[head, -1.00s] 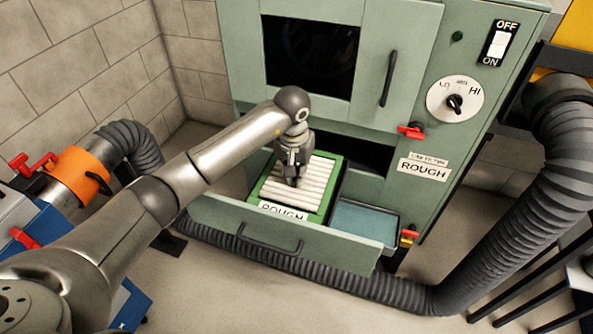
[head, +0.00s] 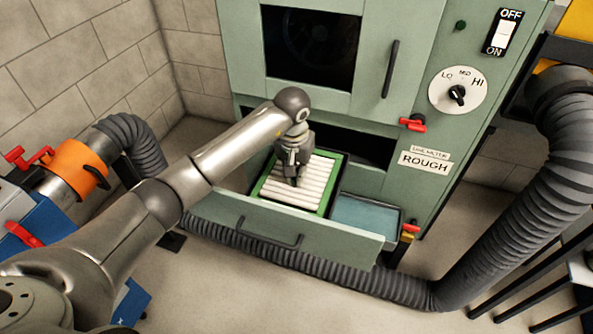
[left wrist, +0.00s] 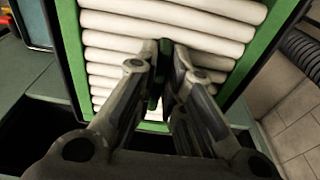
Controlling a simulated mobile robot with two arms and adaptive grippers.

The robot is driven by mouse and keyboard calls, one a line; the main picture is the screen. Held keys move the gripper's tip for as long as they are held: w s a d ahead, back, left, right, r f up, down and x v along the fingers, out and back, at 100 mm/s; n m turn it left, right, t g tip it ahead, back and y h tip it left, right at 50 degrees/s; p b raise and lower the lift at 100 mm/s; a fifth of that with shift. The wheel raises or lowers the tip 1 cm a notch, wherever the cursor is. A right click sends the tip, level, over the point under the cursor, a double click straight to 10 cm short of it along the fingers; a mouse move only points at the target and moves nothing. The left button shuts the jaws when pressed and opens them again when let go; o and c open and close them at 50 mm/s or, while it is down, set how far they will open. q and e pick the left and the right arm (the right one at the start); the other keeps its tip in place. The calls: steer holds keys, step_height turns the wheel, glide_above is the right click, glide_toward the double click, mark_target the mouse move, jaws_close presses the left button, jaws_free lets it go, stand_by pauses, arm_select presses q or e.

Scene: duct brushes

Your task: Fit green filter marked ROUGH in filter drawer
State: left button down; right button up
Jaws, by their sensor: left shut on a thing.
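The green-framed filter (head: 316,184) with white pleats sits low inside the open filter drawer (head: 275,232), behind its front panel. My left gripper (head: 291,180) is over the filter, shut on it from above. In the left wrist view the gripper (left wrist: 166,75) has its fingers close together on a thin dark green piece in front of the pleats (left wrist: 180,22). The filter's ROUGH marking is hidden behind the drawer front in the head view. My right gripper is not in view.
The cabinet (head: 400,165) stands behind, with a ROUGH label, red latch (head: 412,124) and dial (head: 458,93). A ribbed hose (head: 520,205) runs along the floor and right side.

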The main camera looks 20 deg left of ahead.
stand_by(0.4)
arm_select(q)
steer(key=c, duration=1.5)
jaws_free()
steer(key=shift+o, duration=0.2)
step_height(320, 180, up, 12)
steer(key=s, duration=0.1)
steer(key=shift+s, duration=0.25)
